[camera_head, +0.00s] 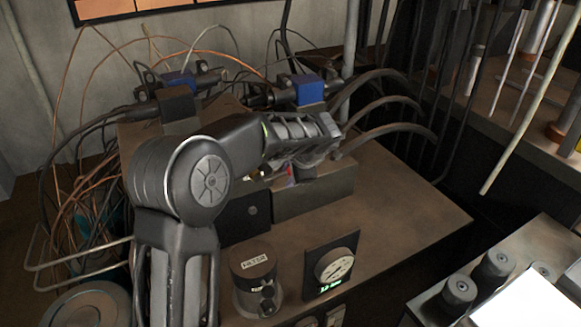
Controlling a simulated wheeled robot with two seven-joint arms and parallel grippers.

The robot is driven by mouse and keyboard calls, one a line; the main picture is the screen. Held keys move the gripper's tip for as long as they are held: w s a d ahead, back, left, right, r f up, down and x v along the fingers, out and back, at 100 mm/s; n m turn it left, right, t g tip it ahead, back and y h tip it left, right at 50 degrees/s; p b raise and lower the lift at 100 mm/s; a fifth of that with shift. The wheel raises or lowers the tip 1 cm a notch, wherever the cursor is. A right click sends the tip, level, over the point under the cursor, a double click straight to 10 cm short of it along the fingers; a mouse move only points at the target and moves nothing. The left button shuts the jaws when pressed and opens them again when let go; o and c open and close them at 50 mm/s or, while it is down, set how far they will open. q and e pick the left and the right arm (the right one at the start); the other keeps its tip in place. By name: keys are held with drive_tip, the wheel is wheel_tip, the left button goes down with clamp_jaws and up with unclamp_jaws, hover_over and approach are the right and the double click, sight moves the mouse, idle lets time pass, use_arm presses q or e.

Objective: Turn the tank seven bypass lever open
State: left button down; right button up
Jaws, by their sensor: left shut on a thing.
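My left arm comes in from the lower left, and my left gripper (292,165) is over the grey block (315,190) on the bench. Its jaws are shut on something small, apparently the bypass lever. I cannot tell the lever's angle, and no tank seven label is readable. My right gripper is not in view.
Blue-topped fittings (308,88) with thick black hoses (385,105) stand behind the gripper. A labelled filter canister (253,275) and a round gauge (333,264) stand in front. Loose copper wires fill the left. The bench top (410,215) is clear on the right.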

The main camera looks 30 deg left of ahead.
use_arm(q)
drive_tip(key=shift+s+f, duration=0.1)
drive_tip(key=shift+f, duration=0.1)
drive_tip(key=c, duration=1.1)
unclamp_jaws()
drive_tip(key=shift+r, duration=0.15)
drive_tip(key=b+v, duration=0.1)
drive_tip(key=v, duration=0.6)
drive_tip(key=shift+d+r, duration=0.2)
drive_tip(key=shift+r, duration=0.05)
drive_tip(key=shift+s+f, duration=0.1)
